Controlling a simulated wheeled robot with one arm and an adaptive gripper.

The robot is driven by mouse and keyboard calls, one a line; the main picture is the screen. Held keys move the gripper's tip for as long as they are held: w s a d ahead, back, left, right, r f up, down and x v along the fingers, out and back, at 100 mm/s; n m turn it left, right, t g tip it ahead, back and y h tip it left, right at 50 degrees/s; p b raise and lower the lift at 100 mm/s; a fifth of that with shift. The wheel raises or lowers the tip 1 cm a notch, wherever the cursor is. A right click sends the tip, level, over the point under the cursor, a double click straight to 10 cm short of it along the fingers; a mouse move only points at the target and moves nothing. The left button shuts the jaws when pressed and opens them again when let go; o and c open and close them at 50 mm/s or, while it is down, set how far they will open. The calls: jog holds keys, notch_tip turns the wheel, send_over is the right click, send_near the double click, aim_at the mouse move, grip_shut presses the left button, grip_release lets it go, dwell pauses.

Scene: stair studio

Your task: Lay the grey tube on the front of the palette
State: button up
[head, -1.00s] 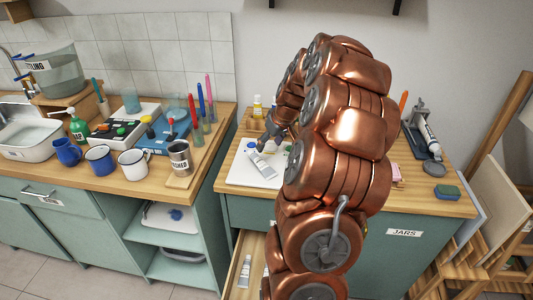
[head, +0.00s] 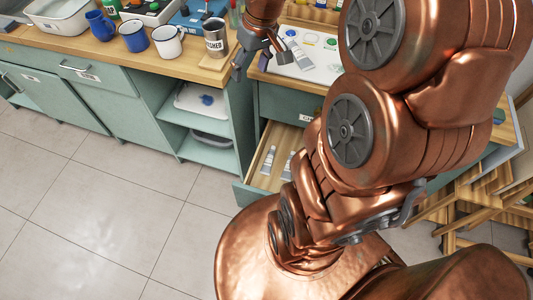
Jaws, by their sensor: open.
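A pale grey tube (head: 296,47) lies slanted on the left part of the white palette (head: 326,75). The palette is on the wooden counter and carries several paint blobs. My arm hides its right side. My gripper (head: 257,62) is open and empty, left of the tube and apart from it, over the gap by the counter's left edge. Two more tubes lie in the open drawer below, one at its left (head: 268,160) and one beside it (head: 288,165), partly behind my arm.
The open wooden drawer (head: 262,182) juts out below the palette. A lower shelf holds a white tray (head: 200,101). The floor at left is clear.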

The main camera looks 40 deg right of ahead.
jog(key=s+a+f+g, duration=0.1)
jog(key=s+a, duration=0.4)
jog(key=s, duration=0.5)
jog(key=s+a+g+h, duration=0.1)
jog(key=s+a+g, duration=0.1)
jog(key=s+a, duration=0.4)
jog(key=s, duration=0.5)
jog(key=shift+f+h, duration=0.3)
jog(key=shift+f, duration=0.1)
jog(key=shift+a, duration=0.1)
jog(key=shift+c, duration=0.2)
